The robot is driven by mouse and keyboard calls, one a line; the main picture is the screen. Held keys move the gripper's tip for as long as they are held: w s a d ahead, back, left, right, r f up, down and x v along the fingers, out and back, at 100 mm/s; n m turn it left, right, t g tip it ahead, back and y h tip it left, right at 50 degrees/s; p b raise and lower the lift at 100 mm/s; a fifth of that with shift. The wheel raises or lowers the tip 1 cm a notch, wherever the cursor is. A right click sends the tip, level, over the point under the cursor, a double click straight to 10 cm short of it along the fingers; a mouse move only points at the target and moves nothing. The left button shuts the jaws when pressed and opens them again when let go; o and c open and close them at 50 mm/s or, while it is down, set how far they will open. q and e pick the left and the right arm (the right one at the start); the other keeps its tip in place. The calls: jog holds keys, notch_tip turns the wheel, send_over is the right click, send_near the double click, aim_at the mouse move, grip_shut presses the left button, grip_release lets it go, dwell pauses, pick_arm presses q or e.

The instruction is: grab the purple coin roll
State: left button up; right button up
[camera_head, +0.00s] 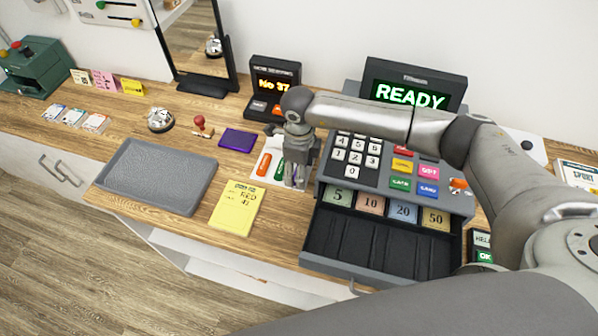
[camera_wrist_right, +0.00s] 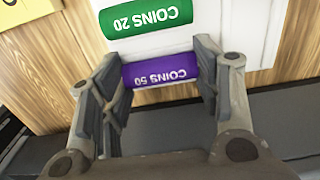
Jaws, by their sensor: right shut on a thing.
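The purple coin roll (camera_wrist_right: 160,72), marked COINS 50, lies between the two fingers of my right gripper (camera_wrist_right: 158,76) in the right wrist view. The fingers close on its two ends. In the head view my right gripper (camera_head: 296,181) points down just left of the cash register and mostly hides the purple roll. The roll is over or on a white sheet (camera_wrist_right: 228,22); I cannot tell whether it touches it. A green coin roll (camera_wrist_right: 146,17), marked COINS 20, lies beside it, apart from the fingers. My left gripper is not in view.
The cash register (camera_head: 345,180) has its drawer (camera_head: 375,250) open at the front. An orange roll (camera_head: 264,163) lies left of the green one. A purple pad (camera_head: 237,140), a yellow note (camera_head: 236,207) and a grey tray (camera_head: 160,175) lie further left.

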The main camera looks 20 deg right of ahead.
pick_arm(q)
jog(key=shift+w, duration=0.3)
pick_arm(e)
jog(key=shift+r, duration=0.1)
